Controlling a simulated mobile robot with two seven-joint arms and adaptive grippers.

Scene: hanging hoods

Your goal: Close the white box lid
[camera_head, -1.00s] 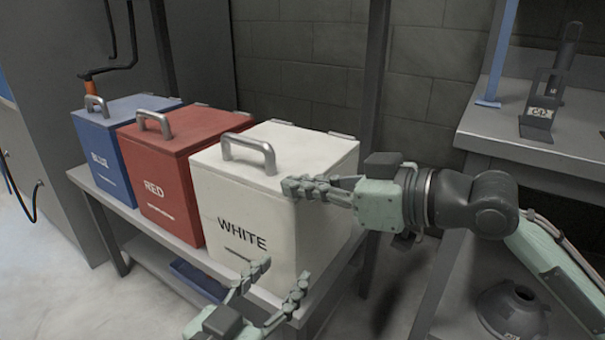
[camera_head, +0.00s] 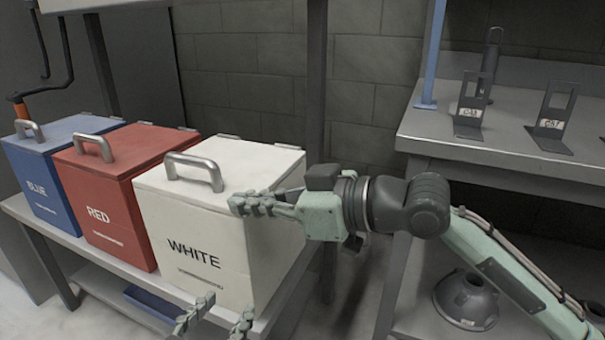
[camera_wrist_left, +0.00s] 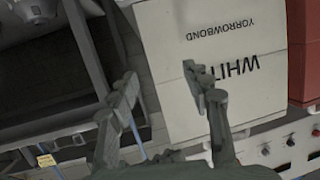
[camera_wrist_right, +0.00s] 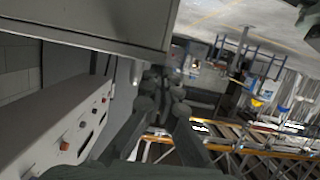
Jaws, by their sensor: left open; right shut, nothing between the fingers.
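The white box (camera_head: 205,250) stands at the right end of a row of boxes, and its lid (camera_head: 240,165) lies flat on top, looking closed. A metal handle (camera_head: 195,170) is on the lid. My right gripper (camera_head: 238,205) is shut and empty, with its fingertips at the lid's front right corner; I cannot tell whether they touch it. My left gripper (camera_head: 224,314) is open and empty, low in front of the box. In the left wrist view its fingers (camera_wrist_left: 165,88) point at the white box's lettered face (camera_wrist_left: 215,45).
A red box (camera_head: 110,215) and a blue box (camera_head: 45,185) stand left of the white box on the grey bench (camera_head: 35,215). At right, a metal table (camera_head: 510,150) bears dark stands (camera_head: 552,120), with a dark round hood (camera_head: 465,300) below. A post (camera_head: 317,90) rises behind the white box.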

